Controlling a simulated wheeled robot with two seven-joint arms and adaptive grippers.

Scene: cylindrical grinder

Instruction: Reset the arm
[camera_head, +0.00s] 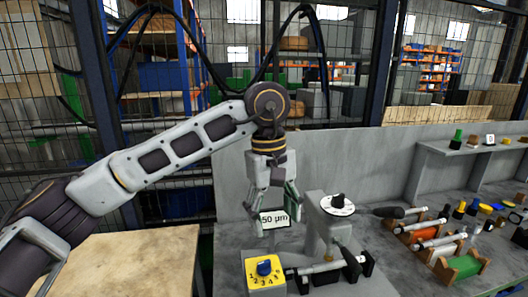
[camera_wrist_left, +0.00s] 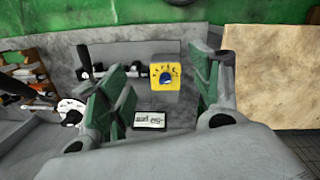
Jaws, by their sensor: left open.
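My left arm comes in from the left in the head view, and my left gripper (camera_head: 277,212) hangs pointing down over the back of the grey bench. Its jaws are open, with two green-padded fingers. In the left wrist view the gripper (camera_wrist_left: 160,88) shows its fingers spread wide, with nothing held between them. A small display reading 50 µm (camera_head: 274,219) shows between and behind the fingers; it also shows in the left wrist view (camera_wrist_left: 149,119). I cannot tell any contact. My right gripper is not in view.
A yellow box with a blue dial (camera_head: 264,269) stands in front of the gripper. The grinder with a white dial (camera_head: 338,205) stands close on its right. Coloured racks with gauges (camera_head: 455,266) fill the bench's right side. A wooden top (camera_head: 140,262) lies left.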

